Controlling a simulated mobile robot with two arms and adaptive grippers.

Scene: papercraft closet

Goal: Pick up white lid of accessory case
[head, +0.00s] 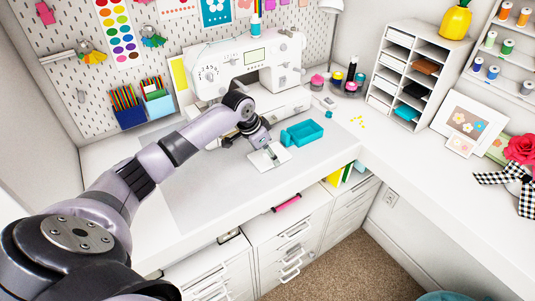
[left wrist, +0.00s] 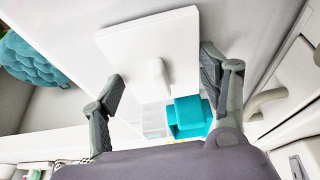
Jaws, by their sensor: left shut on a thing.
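The white lid (head: 281,153) is a flat square plate, seen in the head view over the grey mat at the front of the sewing machine. In the left wrist view the lid (left wrist: 125,45) shows a small raised knob in its middle. My left gripper (head: 269,153) is shut on the lid, with one finger at each side of it in the left wrist view (left wrist: 160,75). The teal accessory case (head: 302,133) is open, just right of the lid; it also shows in the left wrist view (left wrist: 190,118). My right gripper is not in view.
The white sewing machine (head: 235,62) stands close behind my left gripper. Pencil holders (head: 128,118) stand at the left back. A white shelf unit (head: 405,75) stands at the right. The grey mat (head: 215,190) is clear at the front left.

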